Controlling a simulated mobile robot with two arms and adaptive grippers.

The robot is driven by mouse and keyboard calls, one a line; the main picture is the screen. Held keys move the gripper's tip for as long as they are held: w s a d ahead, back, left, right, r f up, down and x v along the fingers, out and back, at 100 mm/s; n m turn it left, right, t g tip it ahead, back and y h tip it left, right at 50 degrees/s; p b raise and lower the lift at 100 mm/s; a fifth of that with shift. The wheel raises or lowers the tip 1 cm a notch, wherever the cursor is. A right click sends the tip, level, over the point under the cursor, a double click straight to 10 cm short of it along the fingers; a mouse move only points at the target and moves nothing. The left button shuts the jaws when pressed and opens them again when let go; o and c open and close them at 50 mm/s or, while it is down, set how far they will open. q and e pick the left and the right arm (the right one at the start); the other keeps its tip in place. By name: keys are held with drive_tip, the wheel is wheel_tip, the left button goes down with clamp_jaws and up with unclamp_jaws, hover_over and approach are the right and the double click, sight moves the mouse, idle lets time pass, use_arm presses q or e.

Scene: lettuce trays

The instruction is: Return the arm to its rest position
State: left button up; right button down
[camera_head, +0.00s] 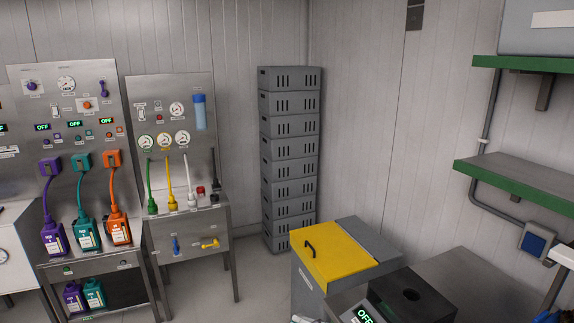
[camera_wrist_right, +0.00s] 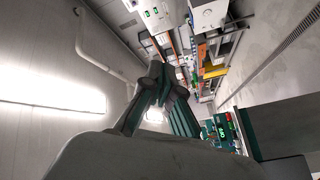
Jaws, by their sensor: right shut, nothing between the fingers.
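My right gripper (camera_wrist_right: 163,86) shows in the right wrist view. Its dark fingers meet near the middle of the picture, and it is shut with nothing between them. The view is tilted, with a wall and a bright ceiling light to the left of the gripper. The right gripper seems to be in free space, apart from the equipment behind it. My left gripper is in neither view. In the head view I cannot make out either gripper; only small bits show at the bottom edge, too cut off to tell.
In the head view, a stack of grey crates (camera_head: 289,155) stands in the corner. A yellow-lidded bin (camera_head: 335,247) stands in front, beside a metal counter (camera_head: 474,283). Green-edged shelves (camera_head: 520,180) hang at right. Control panels (camera_head: 172,130) with bottles stand at left.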

drive_tip(key=w+d+r+m+t+h, duration=0.1)
drive_tip(key=d+m+t+h, duration=0.95)
drive_tip(key=m, duration=0.45)
drive_tip(key=s+d+f+m+g+h, duration=0.6)
drive_tip(key=s+d+f+g+h, duration=0.2)
drive_tip(key=f, duration=0.4)
drive_tip(key=s+f+g+y, duration=0.1)
drive_tip(key=s+f+g, duration=0.2)
drive_tip(key=s, duration=0.3)
drive_tip(key=s+a+f+g+y, duration=0.1)
drive_tip(key=s+f+g, duration=0.2)
drive_tip(key=s, duration=0.3)
drive_tip(key=s+f+g+y, duration=0.1)
drive_tip(key=s+f+g, duration=0.2)
drive_tip(key=s, duration=0.3)
wheel_tip(320, 180, down, 27)
drive_tip(key=s+b, duration=0.1)
drive_tip(key=b, duration=0.1)
drive_tip(key=s+d+f+g+b, duration=0.2)
drive_tip(key=s+f, duration=1.5)
drive_tip(key=f, duration=0.1)
drive_tip(key=shift+d+f+n+h, duration=0.3)
drive_tip(key=shift+d+n+h, duration=0.05)
drive_tip(key=shift+n, duration=0.05)
